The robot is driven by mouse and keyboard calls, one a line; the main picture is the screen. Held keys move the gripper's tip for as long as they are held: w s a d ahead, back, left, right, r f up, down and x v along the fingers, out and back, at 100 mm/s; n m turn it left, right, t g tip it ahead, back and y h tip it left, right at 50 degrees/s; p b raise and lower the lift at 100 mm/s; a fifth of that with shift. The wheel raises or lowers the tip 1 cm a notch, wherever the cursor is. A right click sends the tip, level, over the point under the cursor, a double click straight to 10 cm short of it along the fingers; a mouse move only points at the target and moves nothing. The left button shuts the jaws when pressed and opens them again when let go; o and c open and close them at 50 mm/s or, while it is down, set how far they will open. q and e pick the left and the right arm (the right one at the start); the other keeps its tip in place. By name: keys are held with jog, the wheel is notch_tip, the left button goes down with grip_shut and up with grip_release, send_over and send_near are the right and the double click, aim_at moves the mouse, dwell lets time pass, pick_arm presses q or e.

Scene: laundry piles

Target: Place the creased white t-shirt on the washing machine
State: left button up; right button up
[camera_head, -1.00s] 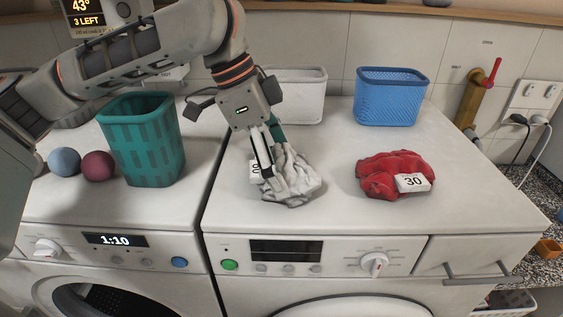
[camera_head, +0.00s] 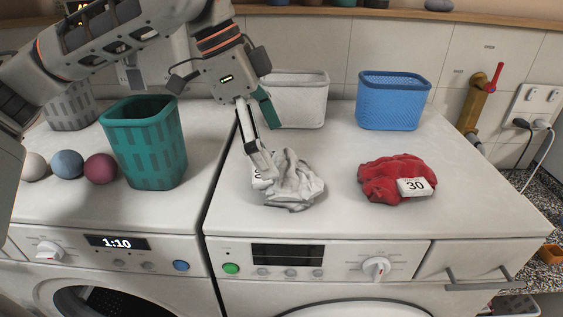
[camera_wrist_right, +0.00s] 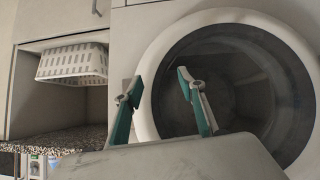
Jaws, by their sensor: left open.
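The creased white t-shirt (camera_head: 295,184) lies crumpled on the white top of the right-hand washing machine (camera_head: 335,222), near its left front. A white tag is partly visible at its left side. My left gripper (camera_head: 269,148) is open just above and behind the shirt. One finger's tip overlaps the shirt's left edge in the picture, and I cannot tell whether it touches. The teal-padded finger stands apart from the cloth. In the right wrist view, my right gripper (camera_wrist_right: 157,88) is open and empty, low before a round machine door (camera_wrist_right: 235,85).
A red garment (camera_head: 390,178) tagged 30 lies right of the shirt. A white basket (camera_head: 302,98) and a blue basket (camera_head: 393,100) stand behind. A teal basket (camera_head: 146,145) and several balls (camera_head: 68,164) occupy the left machine. The front right of the top is clear.

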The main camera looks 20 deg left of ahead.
pick_arm(q)
jog(key=v, duration=0.6)
jog(key=shift+r, duration=0.35)
jog(key=shift+a, duration=0.15)
jog(key=shift+s, duration=0.1)
